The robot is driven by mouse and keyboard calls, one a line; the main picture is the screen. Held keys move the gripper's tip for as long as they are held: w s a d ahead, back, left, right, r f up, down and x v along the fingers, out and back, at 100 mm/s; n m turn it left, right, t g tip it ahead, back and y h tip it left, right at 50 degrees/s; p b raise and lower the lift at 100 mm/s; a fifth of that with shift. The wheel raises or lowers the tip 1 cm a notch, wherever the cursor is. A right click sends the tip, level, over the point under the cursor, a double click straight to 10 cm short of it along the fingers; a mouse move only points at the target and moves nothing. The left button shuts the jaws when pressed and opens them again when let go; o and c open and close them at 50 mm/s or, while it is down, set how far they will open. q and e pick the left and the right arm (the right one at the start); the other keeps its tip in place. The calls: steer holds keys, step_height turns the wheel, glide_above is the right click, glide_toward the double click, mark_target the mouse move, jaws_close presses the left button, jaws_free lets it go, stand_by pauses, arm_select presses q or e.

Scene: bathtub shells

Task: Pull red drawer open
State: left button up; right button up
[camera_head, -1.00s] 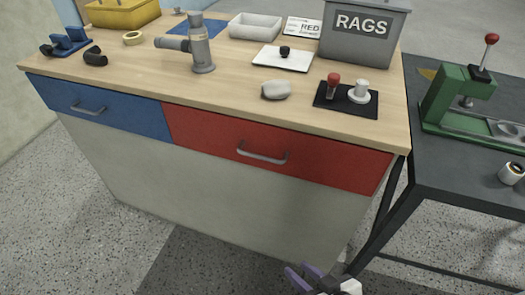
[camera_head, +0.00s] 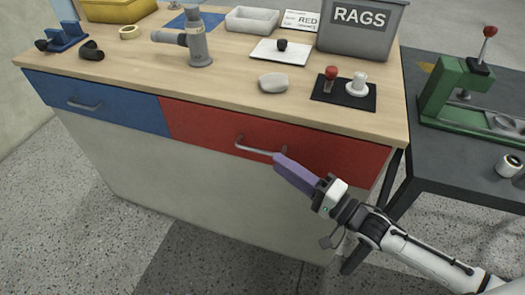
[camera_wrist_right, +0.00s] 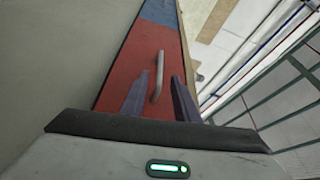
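The red drawer (camera_head: 335,150) is the right-hand drawer under the wooden bench top, and its front looks flush and shut. Its grey bar handle (camera_head: 252,149) is partly covered at the right end by my gripper in the head view. My right gripper (camera_head: 279,160) has purple fingers, which reach the right end of the handle. In the right wrist view the red drawer (camera_wrist_right: 122,68) shows with the handle (camera_wrist_right: 157,78) between the spread fingers of my right gripper (camera_wrist_right: 160,84). Whether a finger touches the handle is unclear. My left gripper is not in view.
A blue drawer (camera_head: 98,101) is left of the red one. The bench top (camera_head: 240,75) holds a grey RAGS bin (camera_head: 358,30), a black plate (camera_head: 343,95) with two knobs, and several other items. A dark side table (camera_head: 440,150) with a green press stands at right.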

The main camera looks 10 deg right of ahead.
mark_target(262, 151)
steer(key=x, duration=0.7)
steer(key=shift+a, duration=0.1)
jaws_close()
